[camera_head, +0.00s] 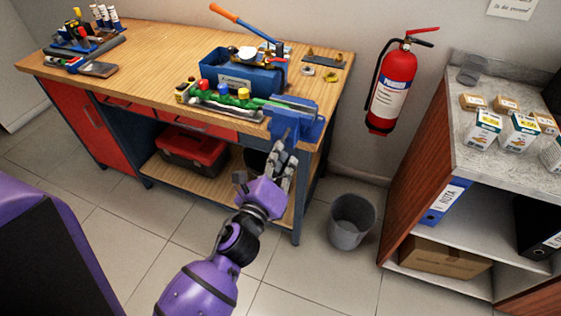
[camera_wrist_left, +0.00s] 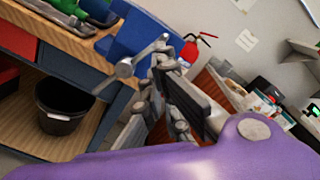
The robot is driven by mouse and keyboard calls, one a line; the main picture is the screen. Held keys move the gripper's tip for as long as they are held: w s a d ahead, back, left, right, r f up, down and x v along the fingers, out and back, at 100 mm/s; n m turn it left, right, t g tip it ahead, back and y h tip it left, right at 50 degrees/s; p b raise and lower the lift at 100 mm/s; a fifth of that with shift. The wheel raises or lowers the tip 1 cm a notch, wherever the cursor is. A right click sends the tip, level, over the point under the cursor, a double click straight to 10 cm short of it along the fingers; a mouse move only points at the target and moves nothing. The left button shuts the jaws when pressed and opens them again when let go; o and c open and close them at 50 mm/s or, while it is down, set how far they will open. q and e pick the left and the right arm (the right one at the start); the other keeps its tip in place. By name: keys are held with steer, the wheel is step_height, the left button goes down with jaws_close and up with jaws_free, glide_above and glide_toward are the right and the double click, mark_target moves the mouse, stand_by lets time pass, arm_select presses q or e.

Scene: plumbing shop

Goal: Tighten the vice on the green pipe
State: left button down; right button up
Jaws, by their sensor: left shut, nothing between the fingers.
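The blue vice (camera_head: 284,120) is fixed at the right front corner of the workbench. The green pipe (camera_head: 230,98) lies level on the bench top, its right end at the vice; the exact grip of the jaws is too small to tell. In the left wrist view the vice (camera_wrist_left: 140,33) shows its silver handle (camera_wrist_left: 124,68) at the front. My left gripper (camera_head: 283,158) is just below and in front of the vice. In its wrist view the gripper (camera_wrist_left: 163,66) is shut and empty, close beside the handle; contact cannot be told. My right gripper is out of view.
The workbench (camera_head: 150,88) carries a blue tool bin (camera_head: 238,78) behind the pipe. A red toolbox (camera_head: 192,152) sits on its lower shelf. A grey bin (camera_head: 350,222) stands on the floor to the right. A fire extinguisher (camera_head: 392,88) hangs on the wall.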

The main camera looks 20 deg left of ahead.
arm_select(q)
steer(key=w, duration=0.5)
steer(key=shift+d+r, duration=0.1)
steer(key=shift+r, duration=0.1)
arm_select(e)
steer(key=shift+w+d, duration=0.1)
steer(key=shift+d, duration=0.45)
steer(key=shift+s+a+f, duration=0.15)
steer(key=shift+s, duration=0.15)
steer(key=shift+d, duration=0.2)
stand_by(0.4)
